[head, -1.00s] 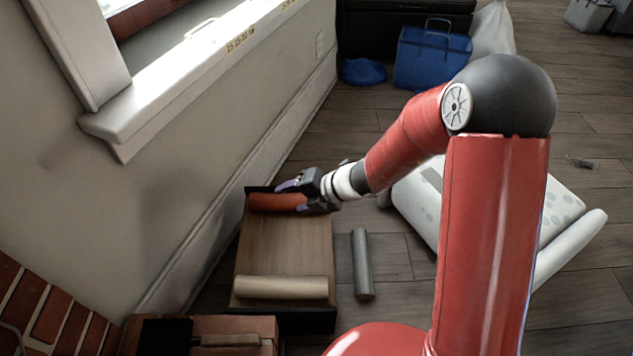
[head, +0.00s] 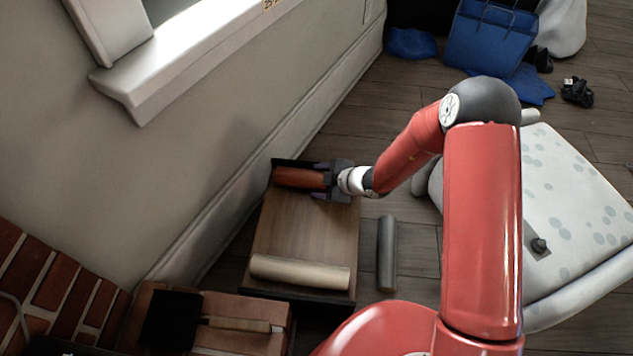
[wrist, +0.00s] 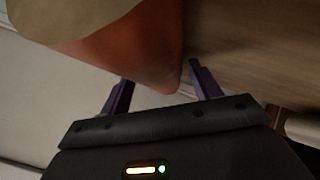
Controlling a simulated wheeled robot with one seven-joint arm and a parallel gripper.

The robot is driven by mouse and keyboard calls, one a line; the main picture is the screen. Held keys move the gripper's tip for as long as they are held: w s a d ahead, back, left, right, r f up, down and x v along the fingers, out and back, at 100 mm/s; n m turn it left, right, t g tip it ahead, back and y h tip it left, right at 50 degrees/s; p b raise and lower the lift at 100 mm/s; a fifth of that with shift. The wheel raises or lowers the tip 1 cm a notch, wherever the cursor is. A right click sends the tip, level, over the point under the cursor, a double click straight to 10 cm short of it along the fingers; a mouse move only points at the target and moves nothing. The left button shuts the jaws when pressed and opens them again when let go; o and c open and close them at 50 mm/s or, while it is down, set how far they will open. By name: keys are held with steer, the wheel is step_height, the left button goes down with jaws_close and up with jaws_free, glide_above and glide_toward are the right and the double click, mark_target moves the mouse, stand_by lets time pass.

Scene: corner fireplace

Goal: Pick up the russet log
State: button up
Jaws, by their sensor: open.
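The russet log (head: 297,178) lies at the far end of a low wooden stand (head: 305,232), close to the wall. My gripper (head: 319,181) is open at the log's right end. In the wrist view, the russet log (wrist: 125,50) fills the upper middle, with its pale end face at the top left. The near end of the log reaches between the tips of my gripper's two purple fingers (wrist: 160,74), one on each side. I cannot tell whether either finger touches it.
A pale log (head: 300,272) lies at the stand's near end. A grey log (head: 387,253) lies on the floor to the right. A brush-like tool (head: 235,323) rests on bricks in front. A spotted white chair (head: 575,220) is right of my arm.

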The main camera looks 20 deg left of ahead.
steer(key=shift+w+a+f, duration=0.1)
steer(key=shift+a+f, duration=0.15)
steer(key=shift+a, duration=0.1)
steer(key=c, duration=0.9)
steer(key=shift+c, duration=0.9)
steer(key=shift+r, duration=0.15)
